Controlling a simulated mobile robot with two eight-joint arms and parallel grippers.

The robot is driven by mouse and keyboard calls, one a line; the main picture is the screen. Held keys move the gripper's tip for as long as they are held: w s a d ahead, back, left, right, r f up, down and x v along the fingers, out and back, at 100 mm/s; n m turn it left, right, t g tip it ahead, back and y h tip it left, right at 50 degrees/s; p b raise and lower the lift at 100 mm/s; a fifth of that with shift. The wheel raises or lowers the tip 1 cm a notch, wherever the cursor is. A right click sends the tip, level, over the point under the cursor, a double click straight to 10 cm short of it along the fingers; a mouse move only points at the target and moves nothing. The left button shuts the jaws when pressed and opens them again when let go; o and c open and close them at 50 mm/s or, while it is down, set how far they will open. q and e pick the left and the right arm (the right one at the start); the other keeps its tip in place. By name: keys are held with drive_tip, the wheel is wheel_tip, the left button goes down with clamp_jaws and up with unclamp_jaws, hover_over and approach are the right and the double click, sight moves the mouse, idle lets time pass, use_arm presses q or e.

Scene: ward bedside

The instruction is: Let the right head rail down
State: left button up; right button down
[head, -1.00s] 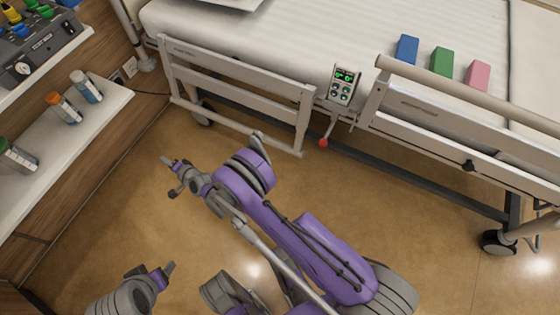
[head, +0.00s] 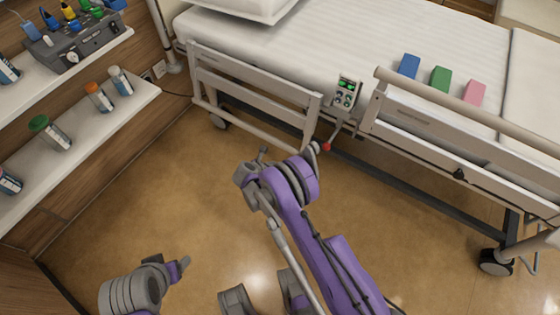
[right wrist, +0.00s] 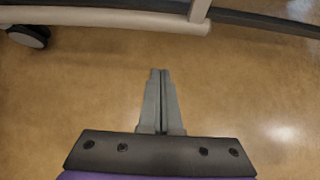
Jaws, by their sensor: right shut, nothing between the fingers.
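The head rail (head: 255,92) is the pale barred rail at the pillow end, on the bed's near side. Its top bar lies low along the mattress side, and its lower bar hangs below the bed frame. It looks lowered. A lever with a red knob (head: 326,147) sits beside the rail's right end, under a control panel (head: 345,92). My right gripper (head: 262,153) is over the floor in front of the rail, apart from it. The right wrist view shows its fingers (right wrist: 160,100) together and empty, with the rail's lower bar (right wrist: 110,17) beyond. My left gripper (head: 172,264) is low at left, its jaw gap unclear.
A second rail (head: 470,115) stands higher along the bed to the right. Blue, green and pink blocks (head: 440,78) lie on the mattress. Shelves with bottles (head: 98,97) and a device (head: 72,45) line the left wall. A bed caster (head: 496,262) stands at right. The floor between is clear.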

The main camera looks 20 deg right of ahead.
sight(289, 151)
use_arm(q)
drive_tip(key=shift+w+f+b, duration=0.1)
drive_tip(key=shift+f+b, duration=0.6)
drive_tip(key=shift+f, duration=0.3)
use_arm(e)
drive_tip(key=w+d+f, duration=0.6)
drive_tip(key=d, duration=0.2)
drive_tip(key=shift+w, duration=0.2)
drive_tip(key=shift+f, duration=0.15)
drive_tip(key=d+b, duration=0.1)
drive_tip(key=w+f+b, duration=0.1)
drive_tip(key=w+d+h+b, duration=0.1)
drive_tip(key=shift+d+f+t, duration=0.25)
drive_tip(key=shift+d+t, duration=0.05)
drive_tip(key=shift+d, duration=0.05)
drive_tip(key=shift+w+d+f+b, duration=0.1)
drive_tip(key=shift+w+d+b, duration=0.75)
drive_tip(key=shift+d, duration=0.15)
drive_tip(key=shift+w+d, duration=0.25)
drive_tip(key=shift+d, duration=0.1)
use_arm(q)
drive_tip(key=f, duration=0.1)
drive_tip(key=w+d+f, duration=0.1)
drive_tip(key=f, duration=0.1)
drive_tip(key=w+f, duration=0.1)
drive_tip(key=f, duration=0.1)
drive_tip(key=shift+d+f, duration=0.2)
